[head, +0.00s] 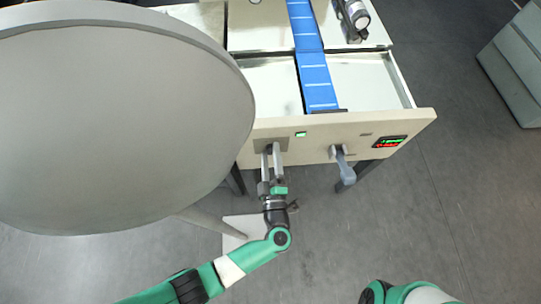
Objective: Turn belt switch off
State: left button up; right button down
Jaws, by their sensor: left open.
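My left gripper (271,151) is open. Its two fingers point at the beige front panel (235,150) of the wrapper, over a small grey-brown plate (284,144). The gap between the fingers is narrow in this view, and any switch there is hidden or too small to make out. I cannot tell whether the fingers touch the panel. A small green light (300,134) is lit just right of the gripper. The blue belt (314,75) runs back from the panel. Of my right arm only a green and white part shows at the bottom edge; its gripper is out of view.
A grey lever handle (344,168) sticks out of the panel to the right of my left gripper. A display (389,142) with green and red digits is at the panel's right end. A large grey disc (110,120) fills the left side.

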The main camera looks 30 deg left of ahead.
pick_arm(q)
grip_shut()
jog(key=shift+n, duration=0.3)
jog(key=n+b, duration=0.1)
jog(key=n, duration=0.2)
jog(key=n+b, duration=0.1)
jog(key=n, duration=0.3)
jog(key=n+b, duration=0.1)
jog(key=n, duration=0.3)
jog(key=shift+f+b, duration=0.3)
jog(key=shift+n, duration=0.3)
dwell(0.4)
grip_release()
